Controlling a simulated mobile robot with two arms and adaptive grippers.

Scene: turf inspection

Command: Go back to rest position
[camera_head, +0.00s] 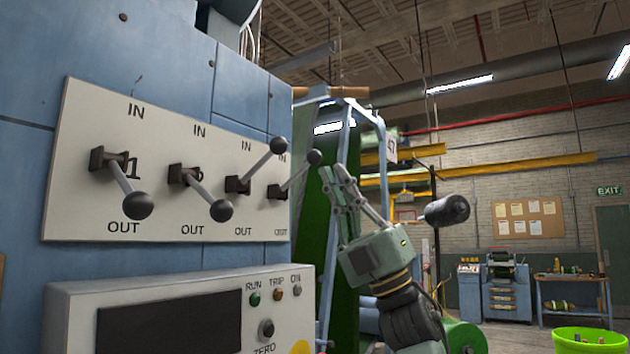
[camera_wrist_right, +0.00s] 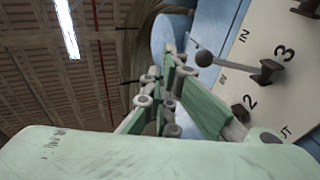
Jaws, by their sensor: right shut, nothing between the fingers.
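My right gripper (camera_head: 341,172) is raised to the right of the lever panel (camera_head: 72,205), its shut, empty fingers pointing up. It stands apart from the levers in the picture. In the right wrist view its fingers (camera_wrist_right: 174,62) come together beside the panel (camera_wrist_right: 285,25). On the panel, the two left levers, the first (camera_head: 137,205) and the second (camera_head: 221,210), point down toward OUT. The two right levers, the third (camera_head: 277,146) and the fourth (camera_head: 314,157), point up toward IN. My left gripper is not in view.
A control box (camera_head: 70,315) with a dark display and RUN, TRIP and ON lights sits below the panel on the blue machine (camera_head: 30,60). Green turf (camera_head: 345,270) hangs in a blue frame behind my arm. A green bin (camera_head: 590,341) stands at the lower right. Open floor lies right of my arm.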

